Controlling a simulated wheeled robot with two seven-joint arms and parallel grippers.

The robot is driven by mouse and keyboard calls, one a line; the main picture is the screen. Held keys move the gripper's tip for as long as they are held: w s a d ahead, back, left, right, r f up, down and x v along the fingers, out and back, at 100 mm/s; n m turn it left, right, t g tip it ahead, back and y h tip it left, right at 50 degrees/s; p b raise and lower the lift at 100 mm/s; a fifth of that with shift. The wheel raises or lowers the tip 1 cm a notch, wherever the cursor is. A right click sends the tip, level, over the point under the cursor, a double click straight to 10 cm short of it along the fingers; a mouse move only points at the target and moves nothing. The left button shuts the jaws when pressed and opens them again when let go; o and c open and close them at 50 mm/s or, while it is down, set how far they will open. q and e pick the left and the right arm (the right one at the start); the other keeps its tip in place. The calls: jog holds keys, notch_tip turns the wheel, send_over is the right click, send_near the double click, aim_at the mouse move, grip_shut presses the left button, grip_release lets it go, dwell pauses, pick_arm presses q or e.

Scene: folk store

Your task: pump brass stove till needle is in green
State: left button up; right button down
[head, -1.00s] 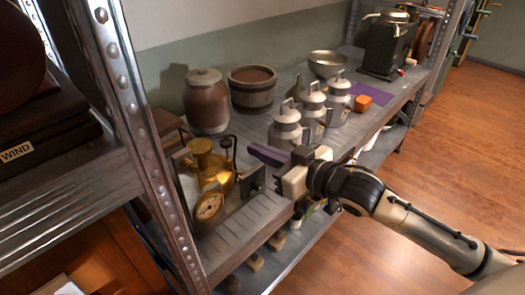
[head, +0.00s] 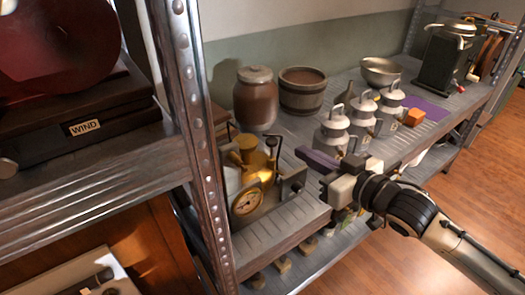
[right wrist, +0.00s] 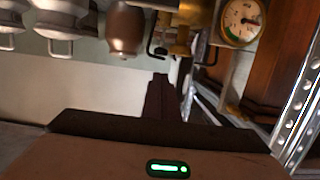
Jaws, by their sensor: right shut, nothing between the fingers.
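The brass stove (head: 255,165) stands on the shelf behind the metal post, with a round pressure gauge (head: 246,201) on its front. A dark bent handle (head: 271,146) shows at its right side. The gauge also shows at the top of the right wrist view (right wrist: 241,20), with a green part on its dial; I cannot surely tell where the needle points. My right gripper (head: 310,158) is shut and empty, a little to the right of the stove and apart from it. Its dark fingers show in the right wrist view (right wrist: 160,100). My left gripper is out of view.
Several grey milk cans (head: 332,132) stand close behind and right of my right gripper. A brown jar (head: 255,100) and a wooden tub (head: 303,92) stand behind. The shelf post (head: 205,150) is left of the stove. The shelf front (head: 275,238) is clear.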

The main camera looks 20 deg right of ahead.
dwell(0.3)
jog(key=shift+g, duration=0.4)
jog(key=r, duration=0.1)
jog(key=r+b, duration=0.1)
jog(key=r, duration=0.1)
jog(key=w+r+b, duration=0.1)
jog(key=shift+a+r, duration=0.3)
jog(key=shift+r, duration=0.1)
send_over(272, 143)
jog(key=s, duration=0.1)
notch_tip(272, 143, down, 2)
jog(key=f, duration=0.3)
jog(key=d+f, duration=0.1)
jog(key=shift+s+f, duration=0.2)
jog(key=shift+f, duration=0.2)
